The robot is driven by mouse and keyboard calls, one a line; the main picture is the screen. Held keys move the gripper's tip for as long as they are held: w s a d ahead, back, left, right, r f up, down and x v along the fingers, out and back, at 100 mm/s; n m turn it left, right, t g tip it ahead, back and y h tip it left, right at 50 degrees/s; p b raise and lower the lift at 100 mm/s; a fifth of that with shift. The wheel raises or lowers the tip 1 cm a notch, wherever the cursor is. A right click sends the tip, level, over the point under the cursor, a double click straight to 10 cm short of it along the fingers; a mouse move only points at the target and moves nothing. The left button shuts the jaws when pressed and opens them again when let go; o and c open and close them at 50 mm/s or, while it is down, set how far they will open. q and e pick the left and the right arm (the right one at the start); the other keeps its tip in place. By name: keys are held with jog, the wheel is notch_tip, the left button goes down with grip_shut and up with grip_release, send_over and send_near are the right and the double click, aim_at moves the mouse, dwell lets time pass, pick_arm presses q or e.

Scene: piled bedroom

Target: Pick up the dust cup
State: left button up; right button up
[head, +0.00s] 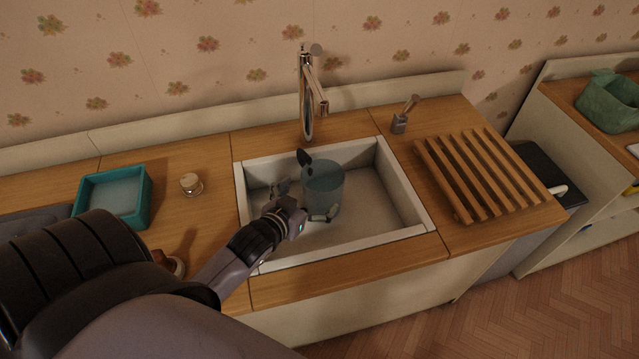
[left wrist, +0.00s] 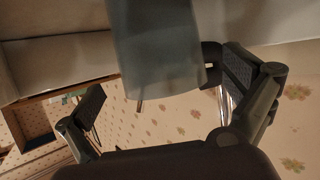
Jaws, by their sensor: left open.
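The dust cup (head: 325,187) is a translucent blue-grey cup with a dark piece at its upper left side. It stands in the white sink (head: 409,190). My left gripper (head: 306,201) is low in the sink at the cup's near-left side, with its fingers spread. In the left wrist view the cup (left wrist: 160,50) fills the upper middle, between the open fingers (left wrist: 165,85). I cannot tell whether a finger touches it. My right gripper is not in view.
A chrome faucet (head: 307,95) stands behind the sink. A slatted wooden rack (head: 482,172) lies on the right counter near a small grey dispenser (head: 400,122). A teal tray (head: 138,215) and small jar (head: 191,184) sit on the left. The sink walls surround my gripper.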

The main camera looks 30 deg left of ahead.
aim_at(331, 178)
pick_arm(q)
jog(key=x, duration=0.7)
jog(key=shift+w+f+p, duration=0.25)
jog(key=shift+p, duration=0.05)
jog(key=shift+c, duration=0.4)
jog(key=c, duration=1.5)
jog(key=shift+r, duration=0.15)
jog(key=shift+c, duration=0.3)
